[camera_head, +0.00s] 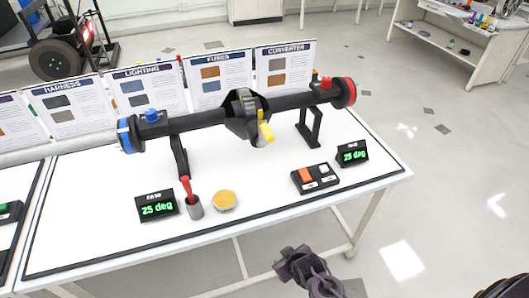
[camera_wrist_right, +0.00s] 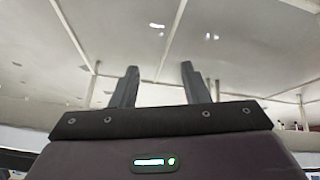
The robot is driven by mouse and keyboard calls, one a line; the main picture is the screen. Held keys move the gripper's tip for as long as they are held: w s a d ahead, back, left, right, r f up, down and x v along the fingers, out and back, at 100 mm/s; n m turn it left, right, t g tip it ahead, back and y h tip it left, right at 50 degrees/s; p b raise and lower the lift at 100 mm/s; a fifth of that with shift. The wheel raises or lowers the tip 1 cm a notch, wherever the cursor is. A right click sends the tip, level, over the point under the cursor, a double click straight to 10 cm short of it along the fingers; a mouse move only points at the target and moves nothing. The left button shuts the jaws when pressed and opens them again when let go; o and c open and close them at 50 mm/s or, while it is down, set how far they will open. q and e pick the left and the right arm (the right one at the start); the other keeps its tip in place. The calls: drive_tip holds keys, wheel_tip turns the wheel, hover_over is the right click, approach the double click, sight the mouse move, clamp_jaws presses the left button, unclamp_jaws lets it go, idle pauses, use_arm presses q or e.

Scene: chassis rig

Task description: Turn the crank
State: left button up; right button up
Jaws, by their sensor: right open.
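A black axle rig stands on the white table (camera_head: 100,235), held up by black stands. Its middle housing (camera_head: 241,123) carries a yellow handle (camera_head: 266,132), which looks like the crank. The left end is a blue disc (camera_head: 125,136) with a blue knob (camera_head: 151,115) nearby; the right end is a red disc (camera_head: 349,92) with a red knob (camera_head: 326,83) nearby. My right gripper (camera_head: 290,263) is in front of the table's front edge, well apart from the rig. In the wrist view its fingers (camera_wrist_right: 159,68) are apart with nothing between them. My left gripper is not in view.
Two displays read 25 deg, one at left (camera_head: 157,206) and one at right (camera_head: 352,154). A yellow disc (camera_head: 225,200) and a switch box (camera_head: 315,179) sit in front of the axle. Upright posters (camera_head: 222,80) line the back.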

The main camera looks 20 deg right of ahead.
drive_tip(key=w+r+n+t+b, duration=0.1)
drive_tip(key=w+r+t, duration=0.15)
drive_tip(key=r, duration=0.75)
drive_tip(key=w+r+t+b, duration=0.15)
drive_tip(key=w+r, duration=0.25)
drive_tip(key=r, duration=0.7)
drive_tip(key=n+t, duration=0.2)
drive_tip(key=t, duration=0.5)
approach(263, 125)
drive_tip(key=shift+w+d+f, duration=0.2)
drive_tip(key=shift+w+f, duration=0.55)
drive_tip(key=shift+w, duration=0.3)
drive_tip(key=shift+w+r, duration=0.2)
drive_tip(key=shift+w, duration=0.05)
drive_tip(key=w+p, duration=0.1)
drive_tip(key=w, duration=0.6)
drive_tip(key=shift+w+a, duration=0.1)
drive_tip(key=shift+w, duration=0.1)
drive_tip(key=shift+a, duration=0.1)
clamp_jaws()
drive_tip(key=shift+f, duration=0.1)
